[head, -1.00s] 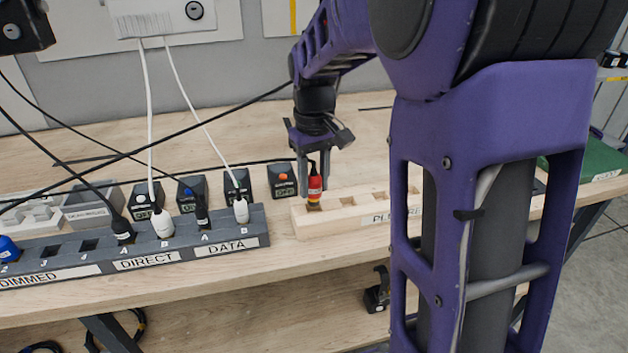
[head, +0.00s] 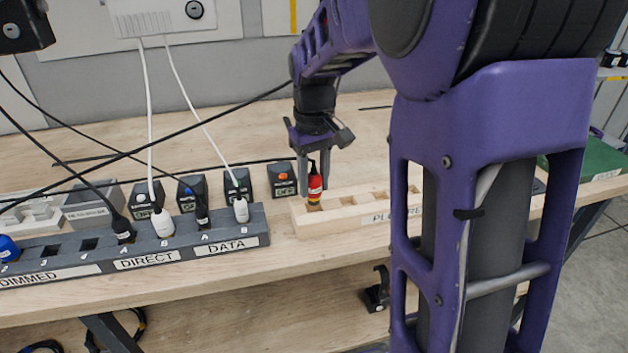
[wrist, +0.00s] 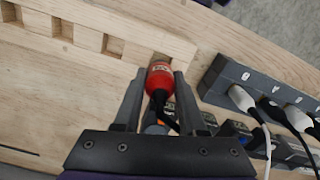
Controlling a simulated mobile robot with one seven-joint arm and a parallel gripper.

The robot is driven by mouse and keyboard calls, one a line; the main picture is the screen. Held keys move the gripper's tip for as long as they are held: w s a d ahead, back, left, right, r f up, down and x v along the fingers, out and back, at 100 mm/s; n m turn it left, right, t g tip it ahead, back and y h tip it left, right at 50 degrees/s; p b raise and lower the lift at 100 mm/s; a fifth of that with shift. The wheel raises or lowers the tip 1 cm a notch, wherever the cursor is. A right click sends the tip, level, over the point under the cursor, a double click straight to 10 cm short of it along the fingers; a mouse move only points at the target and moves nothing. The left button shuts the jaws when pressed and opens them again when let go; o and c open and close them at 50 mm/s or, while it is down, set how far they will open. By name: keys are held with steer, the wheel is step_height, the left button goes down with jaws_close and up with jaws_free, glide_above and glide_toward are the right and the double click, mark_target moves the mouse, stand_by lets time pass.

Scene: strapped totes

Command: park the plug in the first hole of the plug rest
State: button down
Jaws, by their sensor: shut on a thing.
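The plug (head: 315,187) is red with a yellow band at its lower end and a black cable. It stands upright at the leftmost hole of the plug rest (head: 345,219), a pale wooden block with several square holes. Its lower end appears to be at or in that hole; how deep I cannot tell. My gripper (head: 317,178) is shut on the plug from above. In the wrist view the plug (wrist: 160,78) sits between the two fingers (wrist: 157,88), in front of the end hole of the plug rest (wrist: 120,32).
A dark socket strip (head: 190,246) labelled DIMMED, DIRECT and DATA stands left of the rest, with black and white plugs in it. Several small black switch boxes (head: 283,181) stand behind. A black cable crosses behind my gripper. Bare wood lies in front.

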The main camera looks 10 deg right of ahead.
steer(key=shift+f+b, duration=0.95)
steer(key=shift+f, duration=0.55)
steer(key=shift+c, duration=2)
jaws_free()
steer(key=shift+r, duration=0.1)
